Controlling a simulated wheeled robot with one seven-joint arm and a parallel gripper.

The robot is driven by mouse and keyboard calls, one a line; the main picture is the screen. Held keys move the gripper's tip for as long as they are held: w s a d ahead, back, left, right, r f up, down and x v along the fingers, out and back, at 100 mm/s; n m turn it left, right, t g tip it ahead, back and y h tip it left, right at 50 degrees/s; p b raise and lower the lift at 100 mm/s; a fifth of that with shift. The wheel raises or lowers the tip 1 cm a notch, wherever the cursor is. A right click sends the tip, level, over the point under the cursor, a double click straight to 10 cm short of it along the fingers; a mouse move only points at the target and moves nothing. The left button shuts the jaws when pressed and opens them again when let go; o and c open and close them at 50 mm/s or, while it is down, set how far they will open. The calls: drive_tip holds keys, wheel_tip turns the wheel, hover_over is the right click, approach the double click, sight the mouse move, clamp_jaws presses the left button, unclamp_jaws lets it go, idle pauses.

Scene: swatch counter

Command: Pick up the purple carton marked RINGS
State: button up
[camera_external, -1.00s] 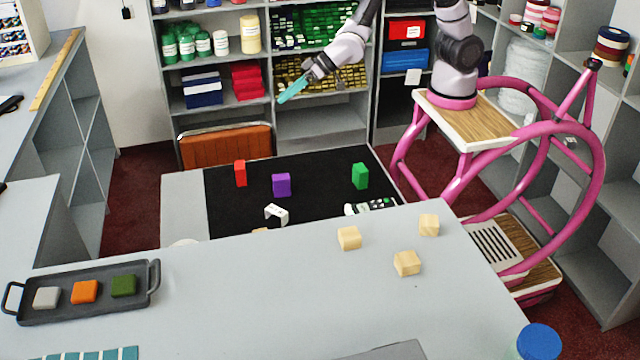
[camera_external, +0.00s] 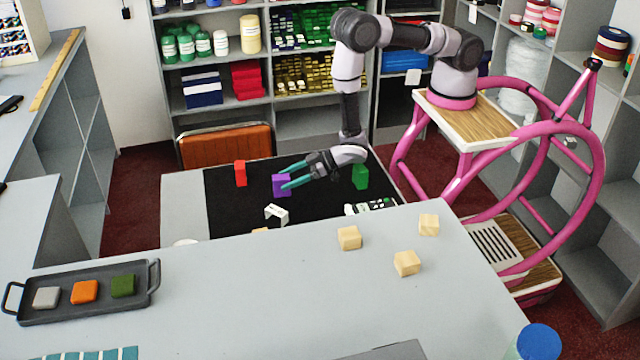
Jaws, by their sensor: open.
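The purple carton (camera_external: 278,188) stands upright on the black mat (camera_external: 225,215) on the low table. Any marking on it is too small to read. My gripper (camera_external: 286,177) has come in from the right, with its teal fingers open at the carton. The fingers cover part of the carton's upper right; I cannot tell whether they touch it or have it between them. A red carton (camera_external: 240,173) stands to the left of the purple one. A green carton (camera_external: 361,177) stands to the right, just beyond my wrist.
A white object (camera_external: 276,213) lies just in front of the purple carton. A remote-like device (camera_external: 370,207) lies at the mat's right front. The grey counter (camera_external: 240,300) in front bears wooden blocks (camera_external: 349,238) and a dark tray (camera_external: 140,293). An orange chair (camera_external: 226,147) stands behind.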

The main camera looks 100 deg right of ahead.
drive_tip(key=x, duration=0.5)
drive_tip(key=shift+w+d, duration=0.15)
drive_tip(key=shift+w, duration=0.2)
clamp_jaws()
